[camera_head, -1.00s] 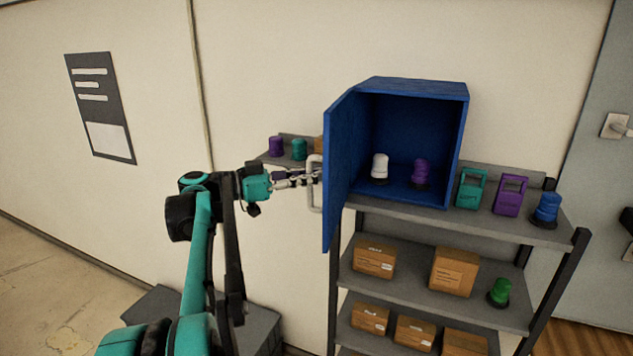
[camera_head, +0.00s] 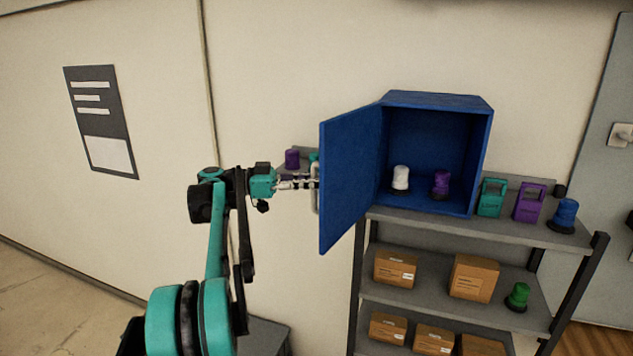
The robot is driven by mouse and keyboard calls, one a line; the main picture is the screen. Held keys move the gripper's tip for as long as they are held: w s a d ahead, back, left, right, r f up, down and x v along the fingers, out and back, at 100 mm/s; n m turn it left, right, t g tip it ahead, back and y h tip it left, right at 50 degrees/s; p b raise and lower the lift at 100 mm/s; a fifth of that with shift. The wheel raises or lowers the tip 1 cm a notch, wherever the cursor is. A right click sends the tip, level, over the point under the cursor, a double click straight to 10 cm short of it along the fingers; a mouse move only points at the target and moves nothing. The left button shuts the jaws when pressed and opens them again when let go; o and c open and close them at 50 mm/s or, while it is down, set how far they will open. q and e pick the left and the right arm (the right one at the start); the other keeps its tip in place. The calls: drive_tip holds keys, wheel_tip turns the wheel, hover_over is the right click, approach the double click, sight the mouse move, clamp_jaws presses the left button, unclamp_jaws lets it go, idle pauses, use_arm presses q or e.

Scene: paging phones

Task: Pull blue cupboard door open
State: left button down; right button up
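The blue cupboard (camera_head: 440,99) stands on the top shelf of a grey rack. Its blue door (camera_head: 350,178) is swung wide open to the left, and the inside shows. A pale handle (camera_head: 316,188) is on the door's outer face, mostly hidden behind the door edge. My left gripper (camera_head: 306,184) is at this handle, with its fingers reaching around it. The fingertips are partly hidden, but they appear closed on the handle. A white item (camera_head: 400,179) and a purple item (camera_head: 441,184) stand inside the cupboard. My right gripper is not in view.
The rack's top shelf (camera_head: 470,223) also holds a teal item (camera_head: 492,198), a purple item (camera_head: 529,202) and a blue item (camera_head: 564,216). Cardboard boxes (camera_head: 474,278) and a green item (camera_head: 518,297) stand on lower shelves.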

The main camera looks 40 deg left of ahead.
use_arm(q)
drive_tip(key=shift+s, duration=0.1)
drive_tip(key=c, duration=1.5)
unclamp_jaws()
drive_tip(key=shift+c, duration=0.2)
drive_tip(key=shift+s+a, duration=0.1)
drive_tip(key=shift+s, duration=0.15)
drive_tip(key=shift+s+a, duration=0.1)
drive_tip(key=shift+a, duration=0.15)
drive_tip(key=v, duration=1.1)
drive_tip(key=shift+s, duration=0.25)
drive_tip(key=shift+a+r, duration=0.1)
